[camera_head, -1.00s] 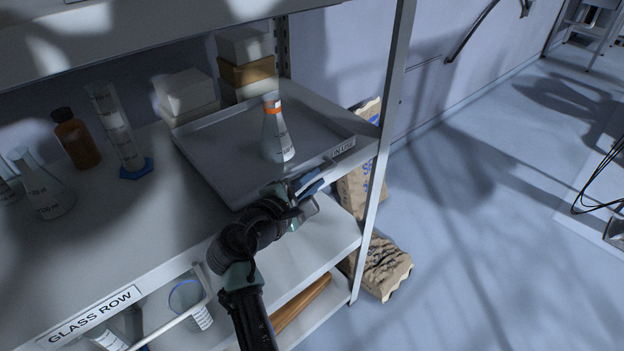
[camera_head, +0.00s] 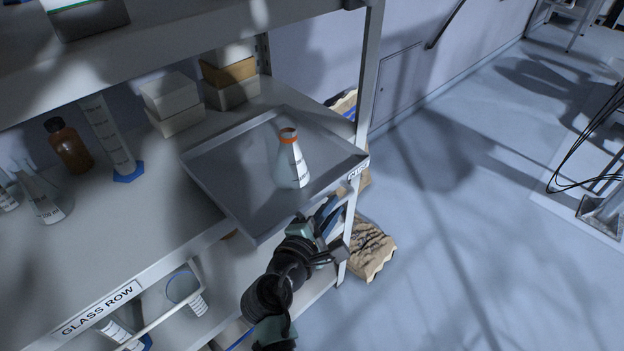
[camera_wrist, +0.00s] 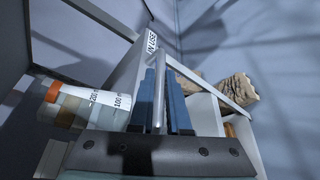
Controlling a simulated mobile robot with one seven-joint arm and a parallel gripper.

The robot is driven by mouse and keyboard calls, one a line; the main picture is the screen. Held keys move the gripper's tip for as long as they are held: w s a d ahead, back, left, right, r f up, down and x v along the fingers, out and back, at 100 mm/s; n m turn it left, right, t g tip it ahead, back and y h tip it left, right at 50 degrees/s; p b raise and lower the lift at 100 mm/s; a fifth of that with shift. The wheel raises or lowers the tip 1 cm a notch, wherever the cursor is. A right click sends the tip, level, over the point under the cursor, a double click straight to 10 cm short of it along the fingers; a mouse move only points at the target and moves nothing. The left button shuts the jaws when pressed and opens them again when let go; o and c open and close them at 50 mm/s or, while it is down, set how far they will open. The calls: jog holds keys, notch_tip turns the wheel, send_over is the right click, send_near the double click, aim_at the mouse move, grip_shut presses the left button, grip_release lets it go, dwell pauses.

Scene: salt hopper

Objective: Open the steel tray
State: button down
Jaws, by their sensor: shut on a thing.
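The steel tray (camera_head: 235,165) lies on the upper shelf, and its front part juts out past the shelf's front edge. A labelled lip runs along its front. A conical flask (camera_head: 291,167) with an orange band stands upright in the tray. It also shows sideways in the wrist view (camera_wrist: 115,98). My gripper (camera_head: 328,212) is at the tray's front. In the wrist view, my blue fingers (camera_wrist: 160,92) are shut on the tray's metal handle bar (camera_wrist: 164,62). The exact contact at the fingertips is partly hidden.
White boxes (camera_head: 172,100) stand behind the tray. A brown bottle (camera_head: 69,147) and a measuring cylinder (camera_head: 108,135) stand to its left. A shelf post (camera_head: 367,85) rises close to the tray's right side. Paper sacks (camera_head: 368,248) lie below. The floor at right is mostly clear.

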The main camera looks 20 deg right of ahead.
jog(key=s+d+p, duration=0.2)
jog(key=s, duration=0.5)
jog(key=shift+d+p, duration=0.25)
jog(key=shift+p, duration=0.1)
jog(key=shift+s, duration=0.1)
jog(key=c, duration=0.9)
grip_release()
jog(key=v, duration=1.3)
jog(key=shift+d+f+b, duration=0.1)
jog(key=shift+b, duration=0.2)
